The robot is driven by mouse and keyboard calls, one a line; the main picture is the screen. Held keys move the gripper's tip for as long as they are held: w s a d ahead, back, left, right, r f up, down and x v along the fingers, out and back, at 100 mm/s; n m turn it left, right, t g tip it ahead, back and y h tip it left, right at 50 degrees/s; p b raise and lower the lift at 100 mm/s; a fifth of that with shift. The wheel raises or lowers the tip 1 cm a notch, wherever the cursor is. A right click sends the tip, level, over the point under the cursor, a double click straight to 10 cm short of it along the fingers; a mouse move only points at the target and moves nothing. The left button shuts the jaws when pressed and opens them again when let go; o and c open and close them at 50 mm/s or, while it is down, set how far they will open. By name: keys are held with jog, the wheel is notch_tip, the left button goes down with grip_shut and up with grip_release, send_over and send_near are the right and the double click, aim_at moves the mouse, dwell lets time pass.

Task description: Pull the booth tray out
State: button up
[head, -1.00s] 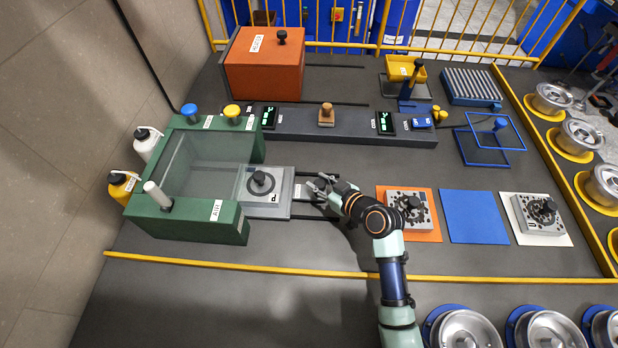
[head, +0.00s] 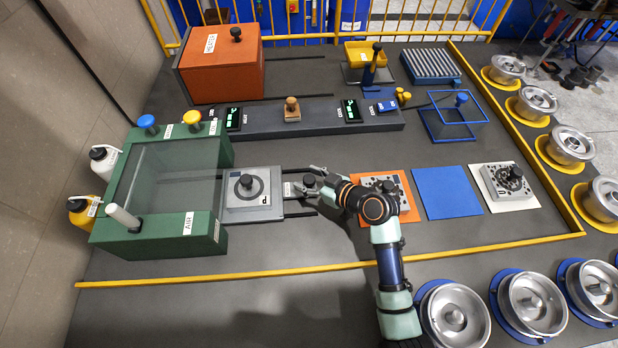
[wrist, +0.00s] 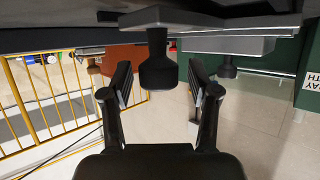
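The green booth (head: 165,238) stands at the left with a clear glass top. Its tray carries a square grey plate (head: 240,208) marked P with a black round knob (head: 246,186). The plate lies just outside the booth's right side, on dark rails. The tray's handle end has a black knob (wrist: 157,72), which hangs into the wrist view between my fingers. My gripper (head: 310,183) is at this handle knob, right of the plate. In the wrist view, my gripper (wrist: 160,82) has its fingers spread, with a visible gap on each side of the knob.
An orange box (head: 220,75) and a control strip (head: 265,127) lie behind. An orange mat (head: 402,208) with a mould, a blue mat (head: 447,193) and a white mat (head: 527,205) lie to the right. A yellow rail (head: 270,272) runs along the front.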

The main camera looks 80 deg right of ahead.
jog(key=v, duration=1.2)
